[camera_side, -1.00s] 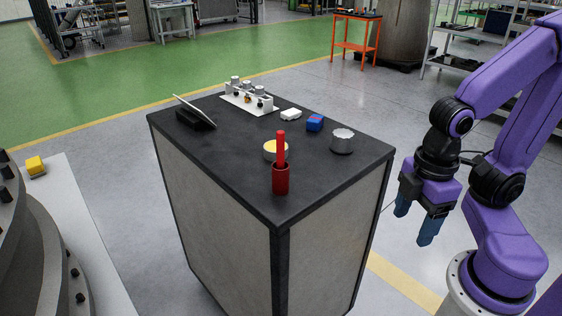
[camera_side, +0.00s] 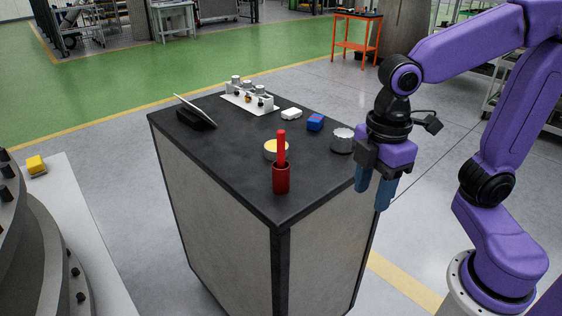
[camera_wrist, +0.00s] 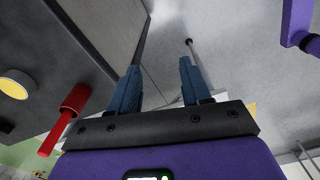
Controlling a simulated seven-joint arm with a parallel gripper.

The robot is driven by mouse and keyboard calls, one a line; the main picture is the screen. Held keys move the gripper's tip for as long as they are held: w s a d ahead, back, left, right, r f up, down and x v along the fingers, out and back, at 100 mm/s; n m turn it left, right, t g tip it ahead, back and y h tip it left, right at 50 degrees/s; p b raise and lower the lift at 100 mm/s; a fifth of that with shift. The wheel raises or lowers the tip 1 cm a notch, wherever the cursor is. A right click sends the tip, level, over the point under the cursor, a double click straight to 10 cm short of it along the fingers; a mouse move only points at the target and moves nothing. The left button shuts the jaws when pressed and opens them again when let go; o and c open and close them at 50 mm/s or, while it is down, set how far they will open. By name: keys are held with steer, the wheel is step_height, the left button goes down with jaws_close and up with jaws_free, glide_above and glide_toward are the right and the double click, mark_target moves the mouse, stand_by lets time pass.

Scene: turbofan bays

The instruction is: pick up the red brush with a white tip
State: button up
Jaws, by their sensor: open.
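A red brush (camera_side: 281,147) stands upright in a dark red cup (camera_side: 281,180) near the front corner of the black-topped cabinet (camera_side: 240,175). No white tip shows; the lower part of the brush is hidden in the cup. My gripper (camera_side: 372,197) is open and empty, fingers pointing down, at the cabinet's right edge and to the right of the cup. In the wrist view the red brush (camera_wrist: 57,133) and its cup (camera_wrist: 75,99) are at the left, outside my gripper's fingers (camera_wrist: 159,66).
A grey knurled cylinder (camera_side: 342,141) stands close to my gripper. A round yellow-topped tin (camera_side: 270,149) sits just behind the cup. The cabinet's left front is clear.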

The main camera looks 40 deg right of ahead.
steer(key=w+a+r+n, duration=0.4)
steer(key=w+r, duration=0.5)
steer(key=w, duration=0.4)
step_height(320, 180, up, 7)
steer(key=n, duration=0.4)
glide_above(281, 150)
steer(key=d, duration=0.1)
steer(key=f, duration=1.2)
steer(key=shift+w+d+f, duration=0.1)
steer(key=shift+w+f, duration=0.05)
steer(key=shift+w, duration=0.1)
steer(key=shift+w+a+f, duration=0.1)
steer(key=shift+a+f, duration=0.05)
steer(key=shift+f, duration=1.2)
steer(key=shift+a+f, duration=0.15)
steer(key=shift+f, duration=1.2)
jaws_close()
